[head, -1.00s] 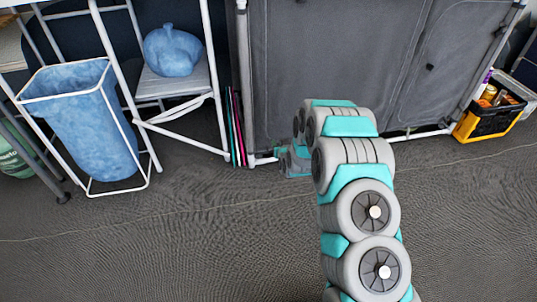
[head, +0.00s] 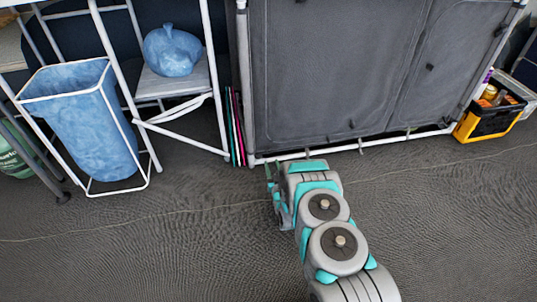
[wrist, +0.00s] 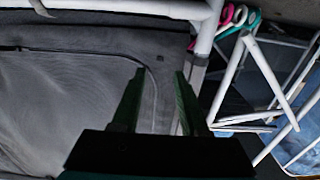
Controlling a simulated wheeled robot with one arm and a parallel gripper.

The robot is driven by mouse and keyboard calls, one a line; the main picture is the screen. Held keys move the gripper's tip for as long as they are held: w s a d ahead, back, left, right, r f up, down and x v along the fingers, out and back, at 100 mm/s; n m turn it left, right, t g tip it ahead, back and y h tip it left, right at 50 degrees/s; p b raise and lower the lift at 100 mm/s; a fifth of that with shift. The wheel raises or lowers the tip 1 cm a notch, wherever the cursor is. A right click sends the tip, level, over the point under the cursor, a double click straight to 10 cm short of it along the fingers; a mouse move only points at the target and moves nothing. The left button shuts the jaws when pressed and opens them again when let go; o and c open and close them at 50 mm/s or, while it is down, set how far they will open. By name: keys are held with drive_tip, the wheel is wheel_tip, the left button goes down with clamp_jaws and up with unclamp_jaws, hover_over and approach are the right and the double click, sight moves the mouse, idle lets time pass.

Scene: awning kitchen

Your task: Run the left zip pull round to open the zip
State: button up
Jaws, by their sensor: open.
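The grey fabric cupboard (head: 330,65) stands ahead, with zip lines round its door panels. A small dark tab (head: 351,123), perhaps the left zip pull, shows low on the left panel. Another dark tab (head: 430,68) is on the right panel. My gripper (head: 271,174) is low, by the cupboard's bottom left corner. In the wrist view its two dark green fingers (wrist: 160,76) are apart with nothing between them. They lie over the curved corner of a zip line (wrist: 148,68). A dark spot (wrist: 18,48) on that line may be the pull; I cannot tell.
The cupboard's white frame (head: 300,155) runs along the floor, with small hooks below it. Coloured rods (head: 236,125) stand at its left. A white shelf stand (head: 180,82) and a blue bin (head: 90,120) are further left. A yellow-black crate (head: 490,118) is at right.

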drive_tip(key=x, duration=0.7)
drive_tip(key=shift+b, duration=0.45)
drive_tip(key=shift+w+a, duration=0.1)
drive_tip(key=shift+w, duration=0.05)
clamp_jaws()
idle(0.9)
